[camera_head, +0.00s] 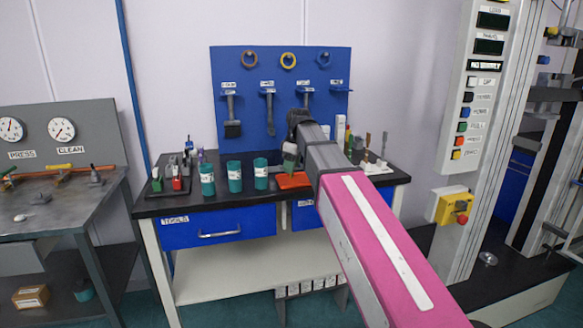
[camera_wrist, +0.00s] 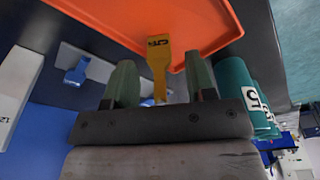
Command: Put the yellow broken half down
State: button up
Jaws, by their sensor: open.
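The yellow broken half (camera_wrist: 159,68) shows in the wrist view, with a dark marking on its wide end. It lies between the two green fingers of my gripper (camera_wrist: 160,62), with a visible space on each side. Its wide end overlaps the orange tray (camera_wrist: 110,12); I cannot tell whether it rests on the tray. Its narrow end is partly hidden by the gripper body. In the head view, my gripper (camera_head: 290,152) is just above the orange tray (camera_head: 294,181) on the dark bench; the yellow half cannot be made out there.
Several teal cups (camera_head: 235,176) stand left of the tray; one labelled cup (camera_wrist: 240,85) is close to my gripper in the wrist view. A blue tool board (camera_head: 240,100) rises behind the bench. A small rack (camera_head: 372,165) stands to the right.

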notch_tip(320, 180, up, 12)
jog(key=d, duration=0.1)
jog(key=shift+s+d+f, duration=0.25)
jog(key=shift+s+d, duration=0.05)
jog(key=shift+d, duration=0.05)
dwell(1.2)
